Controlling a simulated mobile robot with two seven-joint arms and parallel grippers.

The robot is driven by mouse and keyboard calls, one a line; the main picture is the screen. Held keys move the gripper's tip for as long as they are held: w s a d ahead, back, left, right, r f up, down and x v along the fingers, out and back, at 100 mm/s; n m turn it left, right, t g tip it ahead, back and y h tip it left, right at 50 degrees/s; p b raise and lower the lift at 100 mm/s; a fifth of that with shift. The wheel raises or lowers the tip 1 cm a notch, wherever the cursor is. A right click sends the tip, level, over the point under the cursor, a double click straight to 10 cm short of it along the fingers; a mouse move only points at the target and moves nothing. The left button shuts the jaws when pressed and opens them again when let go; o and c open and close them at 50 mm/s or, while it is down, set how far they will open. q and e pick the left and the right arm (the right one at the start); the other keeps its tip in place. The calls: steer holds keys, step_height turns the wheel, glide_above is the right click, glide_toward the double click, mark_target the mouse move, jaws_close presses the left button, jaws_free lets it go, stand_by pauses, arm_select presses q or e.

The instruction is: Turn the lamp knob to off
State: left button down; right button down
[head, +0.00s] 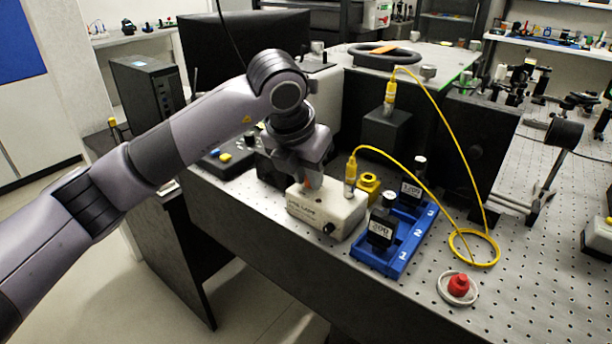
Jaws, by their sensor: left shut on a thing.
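The lamp box (342,212) is a small cream unit with dark lettering on its front, near the bench's front edge. My left gripper (309,184) reaches down onto the left part of its top. It is shut on a small part there, which I take to be the lamp knob; the fingers mostly hide it, and its pointing direction cannot be read. An orange patch shows at the fingertips. A black round fitting (328,228) sits on the box's front, clear of the gripper. My right gripper is not in view.
A yellow cable (440,110) rises from a connector (350,172) on the lamp box and loops right. A blue numbered rack (400,262) holds black labelled filters close to the right. A red button (458,285) stands front right. A monitor (245,45) is behind.

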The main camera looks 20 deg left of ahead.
arm_select(q)
steer(key=shift+r+n+y, duration=0.1)
steer(key=shift+n+y, duration=0.2)
steer(key=shift+n, duration=0.3)
steer(key=c, duration=1)
jaws_free()
steer(key=shift+d, duration=0.1)
steer(key=b+v, duration=0.1)
steer(key=v, duration=0.5)
steer(key=shift+s+r, duration=0.25)
steer(key=shift+r, duration=0.25)
